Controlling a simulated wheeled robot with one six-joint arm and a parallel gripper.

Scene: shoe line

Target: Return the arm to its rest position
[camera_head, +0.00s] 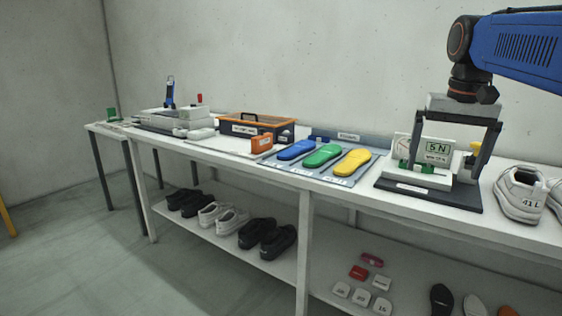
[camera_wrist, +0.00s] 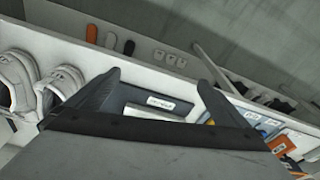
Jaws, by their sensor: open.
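My gripper (camera_head: 446,168) hangs from the blue arm at the right of the head view, pointing down. Its two fingers are spread wide with nothing held between them. It is in front of or over a device on a dark base plate (camera_head: 420,197), which has a white panel reading "5N" (camera_head: 437,147). I cannot tell the exact gap between fingertips and device. In the wrist view my open gripper (camera_wrist: 158,82) spans the dark plate with a white label (camera_wrist: 158,102).
White shoes (camera_head: 521,194) stand right of the device. Blue, green and yellow insoles (camera_head: 323,156) lie on a grey board to its left. Further left are an orange-black box (camera_head: 257,125) and a grey machine (camera_head: 182,118).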

